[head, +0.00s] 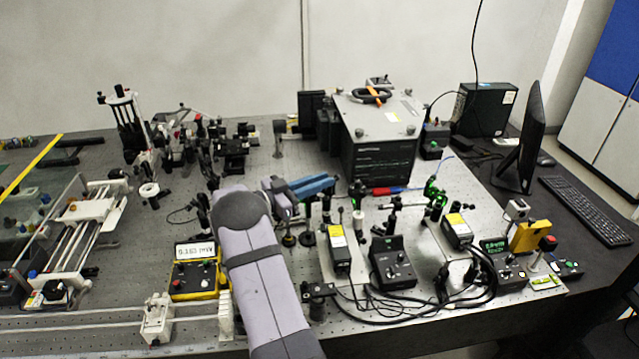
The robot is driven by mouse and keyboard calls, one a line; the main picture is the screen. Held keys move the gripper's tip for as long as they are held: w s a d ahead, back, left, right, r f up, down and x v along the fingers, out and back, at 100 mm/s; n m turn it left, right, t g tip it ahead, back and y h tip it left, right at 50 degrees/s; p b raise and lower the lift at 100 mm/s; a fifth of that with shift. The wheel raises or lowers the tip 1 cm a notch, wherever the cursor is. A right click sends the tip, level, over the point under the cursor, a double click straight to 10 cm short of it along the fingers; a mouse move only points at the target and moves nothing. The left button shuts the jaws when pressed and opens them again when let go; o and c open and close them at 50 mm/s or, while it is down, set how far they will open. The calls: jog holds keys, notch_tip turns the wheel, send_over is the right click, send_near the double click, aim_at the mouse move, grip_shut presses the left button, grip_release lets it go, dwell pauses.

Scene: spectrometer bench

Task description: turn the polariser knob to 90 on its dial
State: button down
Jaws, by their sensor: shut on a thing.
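My gripper (322,186), with blue jaws, reaches right from my wrist among the optics posts in the middle of the bench. It is shut on what seems to be the polariser knob, which the jaws hide. The dial and its numbers are too small or too covered to read, so I cannot tell the knob's angle. A dark post mount (307,237) stands just below the jaws. A green-lit mount (357,190) stands just right of the fingertips.
A large dark instrument box (378,155) stands behind the gripper. A black control box (391,262) and a yellow-topped module (338,252) with cables stand in front. A yellow meter box (193,280) is left of my arm. Bare bench (265,160) shows behind my wrist.

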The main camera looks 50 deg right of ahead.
jog(key=shift+s+m+g+y+b, duration=0.15)
jog(key=shift+m+g+y+b, duration=0.15)
jog(key=shift+m+g+b, duration=0.3)
jog(key=shift+a, duration=0.1)
jog(key=c, duration=1.7)
grip_release()
jog(key=b+v, duration=0.2)
jog(key=v, duration=0.4)
jog(key=shift+f+b, duration=0.15)
jog(key=shift+b, duration=0.2)
jog(key=shift+w+a, duration=0.3)
jog(key=shift+a, duration=0.25)
